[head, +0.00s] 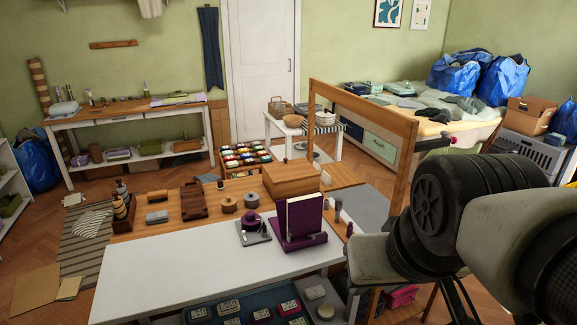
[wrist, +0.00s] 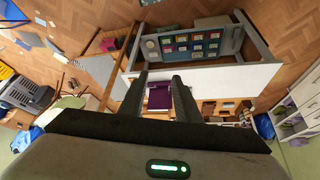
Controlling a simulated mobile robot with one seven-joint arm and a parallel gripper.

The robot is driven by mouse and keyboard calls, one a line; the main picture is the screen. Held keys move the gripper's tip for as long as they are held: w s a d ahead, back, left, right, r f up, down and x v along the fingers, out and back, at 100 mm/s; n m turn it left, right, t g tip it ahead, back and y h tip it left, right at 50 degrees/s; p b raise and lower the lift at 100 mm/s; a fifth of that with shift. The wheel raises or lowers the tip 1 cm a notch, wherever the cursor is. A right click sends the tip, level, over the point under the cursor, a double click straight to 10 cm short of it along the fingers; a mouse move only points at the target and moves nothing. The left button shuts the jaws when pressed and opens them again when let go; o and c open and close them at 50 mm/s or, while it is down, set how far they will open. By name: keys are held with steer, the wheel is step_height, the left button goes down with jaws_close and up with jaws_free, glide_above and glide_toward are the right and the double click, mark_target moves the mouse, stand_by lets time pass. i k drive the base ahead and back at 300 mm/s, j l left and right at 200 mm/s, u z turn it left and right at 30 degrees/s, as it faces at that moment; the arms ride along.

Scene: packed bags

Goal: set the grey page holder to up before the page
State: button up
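A purple stand (head: 289,236) with an upright board and a pale page (head: 304,217) on it is near the right end of the white-topped table. Small grey upright pieces (head: 338,209) show just right of the stand; I cannot tell for sure which is the grey page holder or how it is set. In the wrist view the purple stand (wrist: 159,97) shows small and far off, between my fingers. My gripper (wrist: 160,76) is open, its two dark fingers apart with nothing between them. In the head view my arm fills the right side and my fingers cannot be made out.
A wooden box (head: 290,180) and a wooden frame (head: 365,105) stand behind the stand. A purple round item on a grey plate (head: 252,233) is just left of it. The white tabletop (head: 170,270) is clear at the front left. A tray of small boxes (head: 250,308) is below.

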mark_target(313, 237)
steer(key=i+j+z, duration=0.25)
steer(key=i+j, duration=0.15)
steer(key=i+j+z, duration=0.25)
steer(key=j, duration=0.25)
steer(key=i+l, duration=0.05)
